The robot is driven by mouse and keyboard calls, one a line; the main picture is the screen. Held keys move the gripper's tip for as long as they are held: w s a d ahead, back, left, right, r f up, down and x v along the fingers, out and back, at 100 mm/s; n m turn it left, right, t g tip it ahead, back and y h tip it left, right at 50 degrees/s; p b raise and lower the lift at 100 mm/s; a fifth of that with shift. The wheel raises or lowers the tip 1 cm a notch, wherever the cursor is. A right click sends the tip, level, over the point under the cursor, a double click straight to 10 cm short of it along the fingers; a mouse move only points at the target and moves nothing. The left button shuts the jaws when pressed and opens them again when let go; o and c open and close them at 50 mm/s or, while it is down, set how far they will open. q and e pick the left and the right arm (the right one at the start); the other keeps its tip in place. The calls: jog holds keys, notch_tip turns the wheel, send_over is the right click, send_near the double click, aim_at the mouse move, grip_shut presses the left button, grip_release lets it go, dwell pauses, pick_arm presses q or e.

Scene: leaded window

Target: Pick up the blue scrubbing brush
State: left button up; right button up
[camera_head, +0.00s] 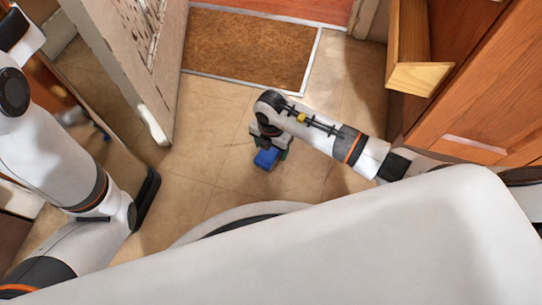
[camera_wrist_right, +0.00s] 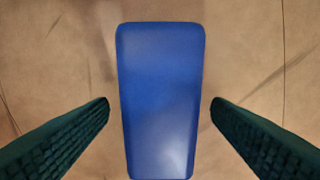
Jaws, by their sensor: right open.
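The blue scrubbing brush (camera_head: 266,158) is on the tiled floor in the head view, right under my right gripper (camera_head: 270,146). In the right wrist view the brush (camera_wrist_right: 160,100) is a smooth blue block, wider at the top, in the middle of the picture. The two dark green ridged fingers of my right gripper (camera_wrist_right: 160,108) stand apart on either side of it, with a gap on each side. The gripper is open and empty. The brush's underside is hidden. My left arm comes in at the left of the head view; its gripper cannot be made out.
A brown doormat (camera_head: 250,50) lies at the top. A worn pale door (camera_head: 140,60) stands open at the left. A wooden cabinet (camera_head: 480,110) with an open drawer (camera_head: 420,77) is at the right. Bare floor tiles (camera_head: 205,150) surround the brush.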

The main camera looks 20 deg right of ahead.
jog(key=shift+f, duration=0.8)
jog(key=shift+r, duration=0.1)
jog(key=c, duration=1.1)
jog(key=shift+r, duration=0.15)
